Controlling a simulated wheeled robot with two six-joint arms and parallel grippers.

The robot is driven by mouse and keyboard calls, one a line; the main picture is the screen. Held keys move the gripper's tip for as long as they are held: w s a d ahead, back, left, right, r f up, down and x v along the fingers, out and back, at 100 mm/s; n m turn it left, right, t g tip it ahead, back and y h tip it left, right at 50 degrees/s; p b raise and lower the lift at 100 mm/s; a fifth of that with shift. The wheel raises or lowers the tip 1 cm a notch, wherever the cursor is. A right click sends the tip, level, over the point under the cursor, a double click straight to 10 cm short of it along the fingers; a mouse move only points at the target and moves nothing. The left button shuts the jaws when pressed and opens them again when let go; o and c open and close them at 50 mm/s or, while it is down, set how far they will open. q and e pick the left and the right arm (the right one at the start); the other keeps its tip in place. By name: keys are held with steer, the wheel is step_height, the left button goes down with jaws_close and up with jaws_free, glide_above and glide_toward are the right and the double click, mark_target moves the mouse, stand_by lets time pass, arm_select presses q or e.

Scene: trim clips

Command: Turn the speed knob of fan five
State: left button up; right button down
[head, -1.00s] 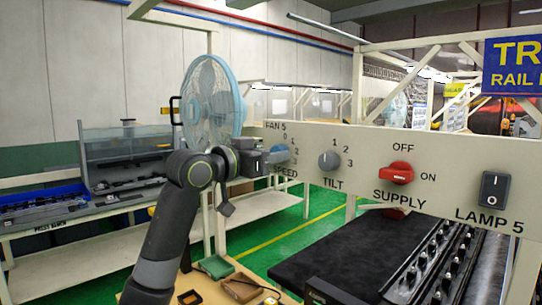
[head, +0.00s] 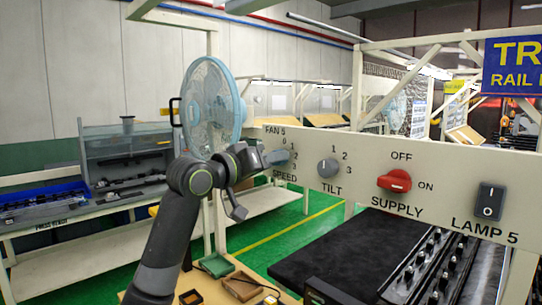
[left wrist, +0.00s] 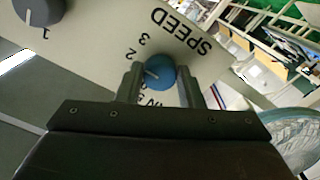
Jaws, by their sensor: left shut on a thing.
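The speed knob of fan five is blue. In the head view the knob (head: 277,157) shows at the left end of the cream control panel (head: 365,192), partly behind my left gripper (head: 262,160). In the left wrist view the blue knob (left wrist: 158,73) sits between the two fingers of my left gripper (left wrist: 160,84), which is shut on it. The word SPEED and some scale numbers show around it. A pale mark shows on the knob's face. The blue fan (head: 212,105) stands behind the panel. My right gripper is not in view.
To the right on the panel are the grey tilt knob (head: 328,167), the red supply switch (head: 395,181) and the black lamp switch (head: 490,201). A black mat (head: 350,255) and rails lie below. A workbench (head: 125,165) stands at the left.

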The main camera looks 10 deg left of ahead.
arm_select(q)
steer(key=shift+n+p, duration=0.45)
steer(key=shift+n, duration=0.65)
steer(key=o, duration=1)
steer(key=shift+c, duration=0.2)
steer(key=shift+a, duration=0.1)
steer(key=b+v, duration=0.7)
steer(key=v, duration=1)
steer(key=shift+s+b, duration=0.2)
steer(key=shift+b, duration=0.1)
